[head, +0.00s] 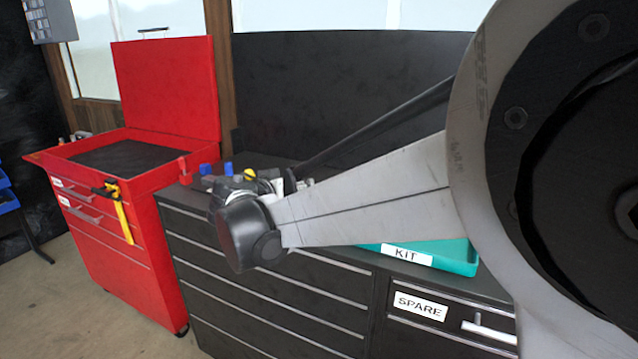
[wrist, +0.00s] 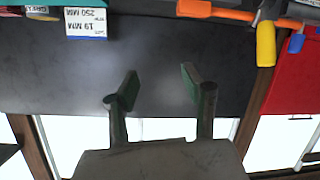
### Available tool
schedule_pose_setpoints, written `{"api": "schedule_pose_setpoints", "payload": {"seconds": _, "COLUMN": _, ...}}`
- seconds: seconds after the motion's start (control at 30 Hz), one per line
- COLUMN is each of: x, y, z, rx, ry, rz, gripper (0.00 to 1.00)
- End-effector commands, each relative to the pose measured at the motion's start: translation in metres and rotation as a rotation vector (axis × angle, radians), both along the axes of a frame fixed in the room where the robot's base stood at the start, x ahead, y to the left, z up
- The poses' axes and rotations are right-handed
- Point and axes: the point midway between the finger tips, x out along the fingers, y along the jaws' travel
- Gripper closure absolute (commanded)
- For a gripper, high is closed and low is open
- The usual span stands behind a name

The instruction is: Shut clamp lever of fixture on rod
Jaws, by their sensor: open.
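In the wrist view my gripper (wrist: 155,88) is open and empty, its two green-padded fingers apart over a plain dark surface. In the head view my own arm hides the gripper. An orange bar-like part (wrist: 228,12) runs along the top right of the wrist view, apart from the fingers. A yellow handle (wrist: 265,43) and a blue handle (wrist: 297,42) hang by it. I cannot tell which of these, if any, is the fixture's clamp lever, and I cannot make out the rod. Small blue parts (head: 209,169) and a yellow part (head: 249,174) show behind my wrist in the head view.
A red tool cart (head: 119,262) with its lid up stands left, a yellow-handled clamp (head: 122,213) on its edge. A dark drawer bench (head: 190,232) carries a teal KIT tray (head: 457,257).

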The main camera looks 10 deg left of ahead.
Motion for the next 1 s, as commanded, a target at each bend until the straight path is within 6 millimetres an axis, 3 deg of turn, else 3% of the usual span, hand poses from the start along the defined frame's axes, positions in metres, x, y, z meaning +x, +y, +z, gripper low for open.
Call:
{"api": "schedule_pose_setpoints", "payload": {"seconds": 0.03, "x": 0.002, "y": 0.027, "z": -0.009, "rx": 0.003, "ry": -0.034, "rz": 0.015, "gripper": 0.56}}
{"api": "schedule_pose_setpoints", "payload": {"seconds": 0.2, "x": 0.003, "y": 0.103, "z": -0.027, "rx": 0.034, "ry": -0.166, "rz": 0.053, "gripper": 0.56}}
{"api": "schedule_pose_setpoints", "payload": {"seconds": 0.4, "x": -0.009, "y": 0.170, "z": -0.046, "rx": 0.075, "ry": -0.283, "rz": 0.097, "gripper": 0.56}}
{"api": "schedule_pose_setpoints", "payload": {"seconds": 0.53, "x": -0.014, "y": 0.190, "z": -0.051, "rx": 0.091, "ry": -0.320, "rz": 0.111, "gripper": 0.56}}
{"api": "schedule_pose_setpoints", "payload": {"seconds": 0.67, "x": -0.012, "y": 0.194, "z": -0.052, "rx": 0.095, "ry": -0.331, "rz": 0.114, "gripper": 0.56}}
{"api": "schedule_pose_setpoints", "payload": {"seconds": 1.0, "x": 0.040, "y": 0.185, "z": -0.052, "rx": 0.094, "ry": -0.329, "rz": 0.112, "gripper": 0.56}}
